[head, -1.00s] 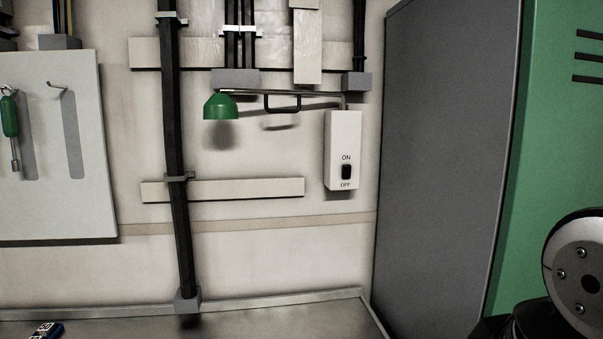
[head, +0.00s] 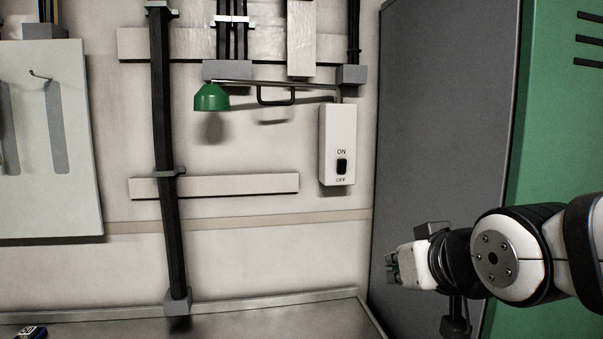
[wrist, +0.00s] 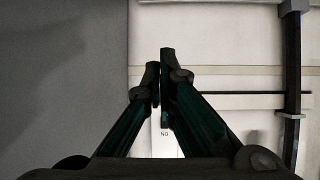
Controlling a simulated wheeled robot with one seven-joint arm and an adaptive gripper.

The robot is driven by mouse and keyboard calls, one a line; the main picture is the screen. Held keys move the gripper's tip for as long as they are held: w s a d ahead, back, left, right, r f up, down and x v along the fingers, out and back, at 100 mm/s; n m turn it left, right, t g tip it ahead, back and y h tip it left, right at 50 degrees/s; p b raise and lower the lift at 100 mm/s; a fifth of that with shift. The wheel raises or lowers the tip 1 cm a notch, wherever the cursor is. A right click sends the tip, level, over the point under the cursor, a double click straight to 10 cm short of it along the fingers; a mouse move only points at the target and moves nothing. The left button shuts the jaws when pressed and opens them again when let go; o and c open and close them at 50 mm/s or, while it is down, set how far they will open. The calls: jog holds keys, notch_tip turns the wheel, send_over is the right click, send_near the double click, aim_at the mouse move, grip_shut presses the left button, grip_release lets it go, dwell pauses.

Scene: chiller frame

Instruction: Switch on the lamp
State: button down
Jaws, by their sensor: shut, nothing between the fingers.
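The lamp has a green shade (head: 211,97) on a thin horizontal arm, fixed to a white switch box (head: 337,125) on the wall. The box has a black rocker switch (head: 342,166) between the words ON above and OFF below. No glow shows from the shade. My gripper (head: 389,267) is in front of the grey cabinet side, lower and to the right of the box, apart from it. In the wrist view my gripper (wrist: 160,65) is shut and empty; part of the box (wrist: 164,146) shows behind the fingers with upside-down lettering. The rocker is hidden there.
A grey cabinet side (head: 440,120) with a green front (head: 555,130) stands at the right. A black vertical conduit (head: 165,130) runs left of the lamp. A pale panel with hooks (head: 50,140) hangs at the far left. A metal worktop (head: 260,320) lies below.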

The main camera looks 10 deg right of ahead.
aim_at(341, 162)
jog(key=w+r+t+y+b, duration=0.1)
jog(key=w+r+t+b, duration=0.1)
jog(key=w+r+t, duration=0.6)
jog(key=shift+w+a+r+n+b, duration=0.35)
jog(key=shift+w+r, duration=0.25)
jog(key=shift+w, duration=1.15)
jog(key=w, duration=0.4)
jog(key=w+r+p, duration=0.1)
jog(key=w, duration=0.4)
jog(key=w+r, duration=0.1)
jog(key=w, duration=0.3)
jog(key=shift+w+a+r, duration=0.1)
jog(key=shift+w+a, duration=0.3)
jog(key=shift+r+p, duration=0.1)
jog(key=shift+p, duration=0.25)
